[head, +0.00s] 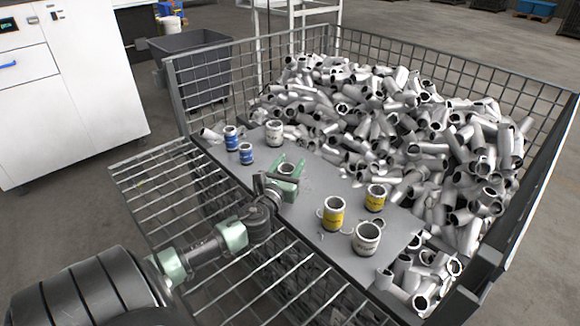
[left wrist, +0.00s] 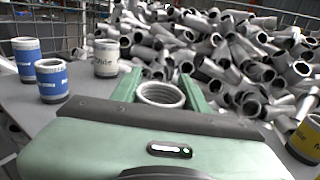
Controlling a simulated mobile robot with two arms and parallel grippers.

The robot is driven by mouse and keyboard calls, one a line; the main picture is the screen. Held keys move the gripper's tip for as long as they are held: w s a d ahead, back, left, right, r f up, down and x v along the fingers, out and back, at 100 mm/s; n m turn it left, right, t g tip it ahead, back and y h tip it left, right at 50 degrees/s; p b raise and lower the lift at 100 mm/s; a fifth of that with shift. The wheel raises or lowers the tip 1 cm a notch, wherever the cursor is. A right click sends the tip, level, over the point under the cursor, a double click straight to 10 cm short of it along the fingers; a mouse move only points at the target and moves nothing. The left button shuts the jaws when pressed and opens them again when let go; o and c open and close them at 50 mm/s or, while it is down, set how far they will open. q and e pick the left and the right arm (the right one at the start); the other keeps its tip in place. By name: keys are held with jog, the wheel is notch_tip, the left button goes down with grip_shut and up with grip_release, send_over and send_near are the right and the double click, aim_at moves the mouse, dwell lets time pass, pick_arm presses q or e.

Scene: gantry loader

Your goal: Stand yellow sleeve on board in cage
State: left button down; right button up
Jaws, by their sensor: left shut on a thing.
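My left gripper (head: 288,168) has its two green fingers shut on a sleeve (left wrist: 162,94), low over the grey board (head: 305,213) in the cage. The held sleeve is upright with its pale ribbed mouth up; its band is hidden, so I cannot tell its colour or whether it touches the board. Two yellow-banded sleeves stand on the board to the right of the gripper: a nearer one (head: 333,214) and a farther one (head: 376,198). A yellow-banded sleeve (left wrist: 304,143) also shows at the right edge of the left wrist view. My right gripper is not in view.
Two blue sleeves (head: 231,139) and a white one (head: 275,133) stand at the board's left end. Another white sleeve (head: 367,239) stands near its right end. A heap of grey pipe pieces (head: 400,130) fills the cage behind. The mesh cage wall (head: 195,85) rises at the left.

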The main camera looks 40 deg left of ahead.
pick_arm(q)
jog(key=c, duration=0.7)
grip_release()
jog(key=shift+c, duration=0.2)
jog(key=p+v, duration=0.1)
jog(key=v, duration=1.1)
jog(key=shift+r, duration=0.1)
